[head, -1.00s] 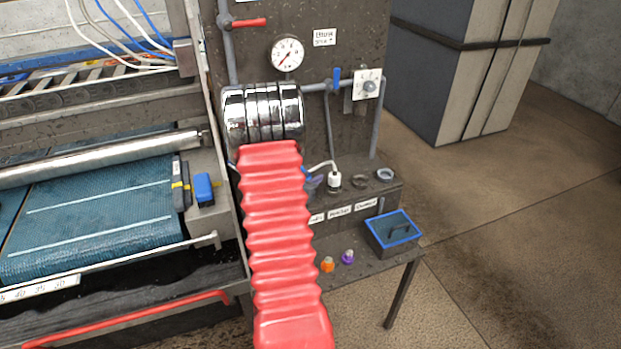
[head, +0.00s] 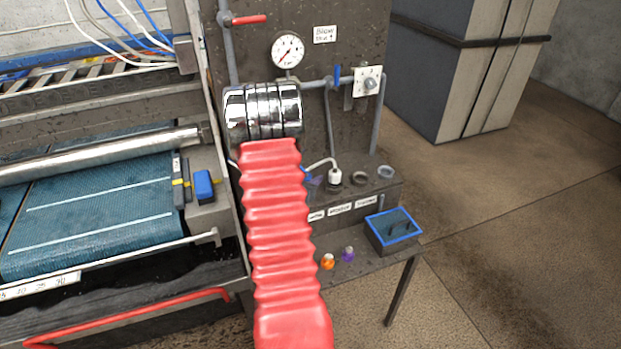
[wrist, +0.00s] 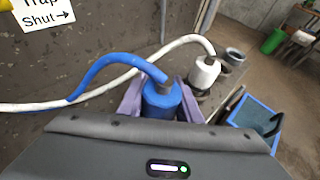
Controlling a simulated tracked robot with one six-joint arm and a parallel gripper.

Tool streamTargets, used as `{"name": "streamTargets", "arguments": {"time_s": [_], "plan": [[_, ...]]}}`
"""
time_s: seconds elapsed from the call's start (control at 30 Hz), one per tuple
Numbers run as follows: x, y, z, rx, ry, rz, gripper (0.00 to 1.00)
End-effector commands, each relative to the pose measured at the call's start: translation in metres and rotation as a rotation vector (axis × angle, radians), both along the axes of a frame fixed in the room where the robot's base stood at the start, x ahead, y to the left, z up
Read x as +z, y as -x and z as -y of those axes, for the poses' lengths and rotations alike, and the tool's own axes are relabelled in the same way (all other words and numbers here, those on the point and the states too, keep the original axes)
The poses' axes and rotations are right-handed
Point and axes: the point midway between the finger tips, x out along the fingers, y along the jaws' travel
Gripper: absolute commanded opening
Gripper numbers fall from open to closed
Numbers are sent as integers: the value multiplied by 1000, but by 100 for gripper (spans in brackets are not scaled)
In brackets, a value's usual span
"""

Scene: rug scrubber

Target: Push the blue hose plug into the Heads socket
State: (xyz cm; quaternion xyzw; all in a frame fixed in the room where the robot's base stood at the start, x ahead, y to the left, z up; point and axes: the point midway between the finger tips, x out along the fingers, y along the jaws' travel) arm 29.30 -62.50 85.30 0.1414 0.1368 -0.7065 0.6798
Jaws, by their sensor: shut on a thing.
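My gripper (wrist: 163,104) is shut on the blue hose plug (wrist: 163,98), its purple fingers on both sides of it in the wrist view. The plug looks upright and a blue hose runs from its top to the left. In the head view, plug and gripper are mostly hidden behind my red sleeve; only a bit of blue and purple shows beside it, left of the white plug. The Heads socket is not clearly seen. The leftmost label (head: 316,216) on the bench front is partly covered and too small to read surely. What lies under the blue plug is hidden.
A white plug (head: 335,178) with a white hose stands close right of my gripper. Beyond it are a dark ring socket (head: 360,178) and a grey one (head: 386,172). A blue-rimmed box (head: 393,226) and orange (head: 327,261) and purple (head: 348,254) caps sit lower down.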

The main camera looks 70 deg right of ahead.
Motion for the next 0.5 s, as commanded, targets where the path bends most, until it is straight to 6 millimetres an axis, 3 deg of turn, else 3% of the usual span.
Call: {"name": "streamTargets", "arguments": {"time_s": [0.5], "plan": [[-8,0,1,0,1,0,4]]}}
